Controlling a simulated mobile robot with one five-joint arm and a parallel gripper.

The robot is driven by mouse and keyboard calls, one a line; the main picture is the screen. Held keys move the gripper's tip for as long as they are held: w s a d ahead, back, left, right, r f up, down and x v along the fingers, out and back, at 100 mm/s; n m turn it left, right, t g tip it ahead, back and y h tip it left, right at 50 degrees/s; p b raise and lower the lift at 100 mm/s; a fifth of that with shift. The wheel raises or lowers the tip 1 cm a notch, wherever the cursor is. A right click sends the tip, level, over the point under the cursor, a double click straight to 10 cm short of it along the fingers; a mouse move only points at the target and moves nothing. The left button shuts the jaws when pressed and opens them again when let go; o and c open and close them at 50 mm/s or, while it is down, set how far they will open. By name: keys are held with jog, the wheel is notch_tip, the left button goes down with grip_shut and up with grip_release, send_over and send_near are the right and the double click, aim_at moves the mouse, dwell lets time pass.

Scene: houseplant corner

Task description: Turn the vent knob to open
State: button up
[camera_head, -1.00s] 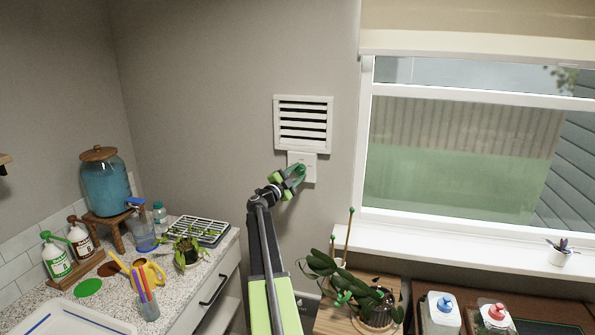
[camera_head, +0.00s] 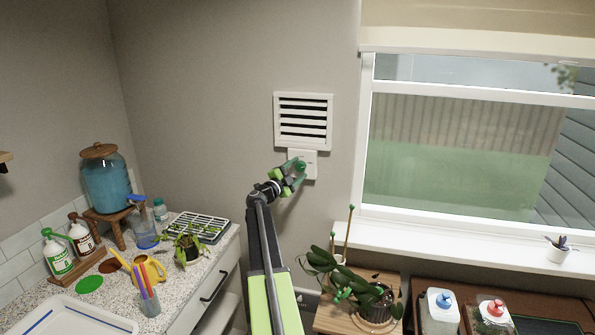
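The white wall vent (camera_head: 303,121) is above the middle of the view, with dark gaps between its slats. Below it is a small white plate (camera_head: 309,171), where the vent knob would be. My gripper (camera_head: 300,168) is at this plate, its green fingers tipped toward it from the lower left. The fingers cover the knob, so I cannot make out its angle or whether they touch it. The fingers are too small and overlapped to tell whether they are open or shut.
A window (camera_head: 470,150) and its white sill are on the right. The counter (camera_head: 205,275) at left holds a blue dispenser (camera_head: 106,181), a seed tray and bottles. The wall around the vent is clear.

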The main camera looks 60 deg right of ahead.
jog(key=a+f+b, duration=0.2)
jog(key=a, duration=1.5)
jog(key=shift+w+f, duration=0.2)
jog(key=shift+w, duration=0.25)
jog(key=shift+a, duration=0.1)
